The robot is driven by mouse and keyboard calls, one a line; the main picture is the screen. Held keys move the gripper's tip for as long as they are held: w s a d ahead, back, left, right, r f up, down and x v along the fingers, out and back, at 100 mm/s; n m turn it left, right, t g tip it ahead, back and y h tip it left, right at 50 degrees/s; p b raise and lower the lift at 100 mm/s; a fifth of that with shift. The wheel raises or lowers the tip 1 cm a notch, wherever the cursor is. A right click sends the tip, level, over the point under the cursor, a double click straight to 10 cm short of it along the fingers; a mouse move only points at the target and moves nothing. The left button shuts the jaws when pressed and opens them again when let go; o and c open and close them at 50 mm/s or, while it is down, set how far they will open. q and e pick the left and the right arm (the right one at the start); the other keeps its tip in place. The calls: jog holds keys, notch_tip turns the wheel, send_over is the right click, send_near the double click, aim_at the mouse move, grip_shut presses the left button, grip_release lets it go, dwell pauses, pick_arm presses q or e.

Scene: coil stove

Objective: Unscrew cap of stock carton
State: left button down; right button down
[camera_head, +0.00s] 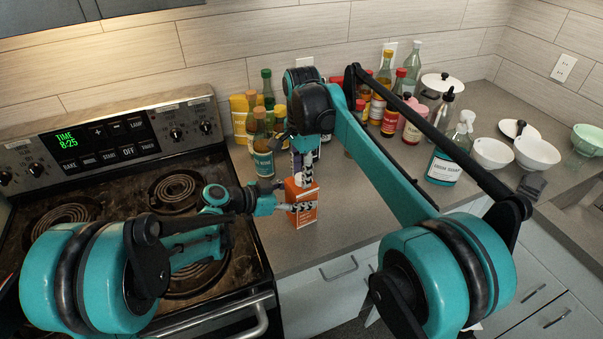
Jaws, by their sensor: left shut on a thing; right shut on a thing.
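The stock carton (301,215) is an orange box standing upright on the grey counter, just right of the stove. My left gripper (297,207) comes in from the left and is shut on the carton's body. My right gripper (303,177) points down from above and is shut at the carton's top, where the cap is. The cap is hidden by the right gripper's fingers, so I cannot tell how far it is turned.
The coil stove (85,190) is at the left. The counter right of the carton is clear.

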jog(key=n, duration=1.4)
jog(key=shift+n, duration=0.3)
jog(key=n, duration=1.5)
jog(key=shift+r, duration=0.2)
jog(key=shift+r, duration=1)
